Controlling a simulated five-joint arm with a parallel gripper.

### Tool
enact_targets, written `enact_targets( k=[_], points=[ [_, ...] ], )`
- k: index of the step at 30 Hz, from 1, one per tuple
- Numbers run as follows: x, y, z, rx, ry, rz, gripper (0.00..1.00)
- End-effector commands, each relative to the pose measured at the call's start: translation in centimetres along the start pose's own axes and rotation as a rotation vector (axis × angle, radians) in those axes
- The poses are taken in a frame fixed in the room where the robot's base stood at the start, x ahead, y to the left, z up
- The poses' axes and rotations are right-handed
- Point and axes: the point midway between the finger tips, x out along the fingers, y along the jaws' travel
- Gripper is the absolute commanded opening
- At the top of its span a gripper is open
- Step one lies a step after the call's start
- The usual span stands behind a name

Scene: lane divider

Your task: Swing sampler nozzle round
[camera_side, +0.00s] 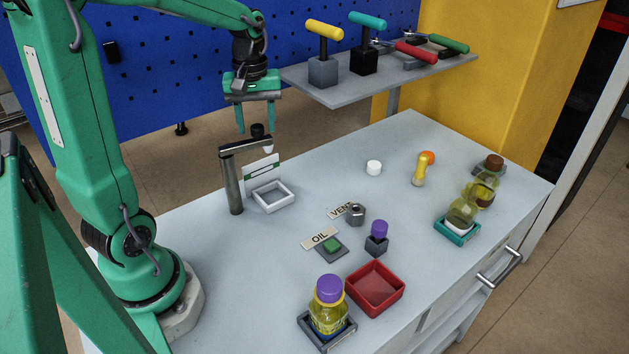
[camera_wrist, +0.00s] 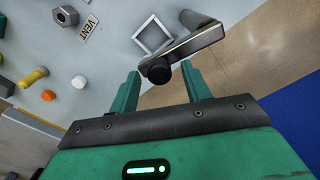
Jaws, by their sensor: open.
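The sampler nozzle is a grey metal swing arm (camera_side: 243,146) on an upright post (camera_side: 233,186). It has a black knob (camera_side: 257,130) on top and a white tip (camera_side: 268,149) below its outer end. In the wrist view the swing arm (camera_wrist: 182,46) runs from the post top to the black knob (camera_wrist: 158,72). My gripper (camera_side: 256,126) is open and points down over the knob. In the wrist view the knob appears between the fingertips of my gripper (camera_wrist: 159,71), with gaps on both sides. I cannot tell how far down the fingers reach around it.
A white square frame (camera_side: 288,190) sits near the post, with a green-striped card (camera_side: 262,168) behind it. VENT and OIL labels, a green button (camera_side: 332,244), a red tray (camera_side: 399,293) and bottles stand nearer the front. A tool shelf (camera_side: 334,96) is close on the right.

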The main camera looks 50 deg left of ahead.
Motion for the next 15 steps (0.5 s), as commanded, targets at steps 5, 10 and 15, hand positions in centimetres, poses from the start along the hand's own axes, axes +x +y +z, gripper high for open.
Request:
enact_targets(
  k=[5,10,15],
  points=[
    [-1.4,0.0,-0.1,0.0,0.003,0.002,0.48],
    [-3.5,0.1,-0.1,0.0,0.004,0.003,0.48],
    [-5.7,0.0,-0.1,-0.001,0.003,0.003,0.48]
  ],
)
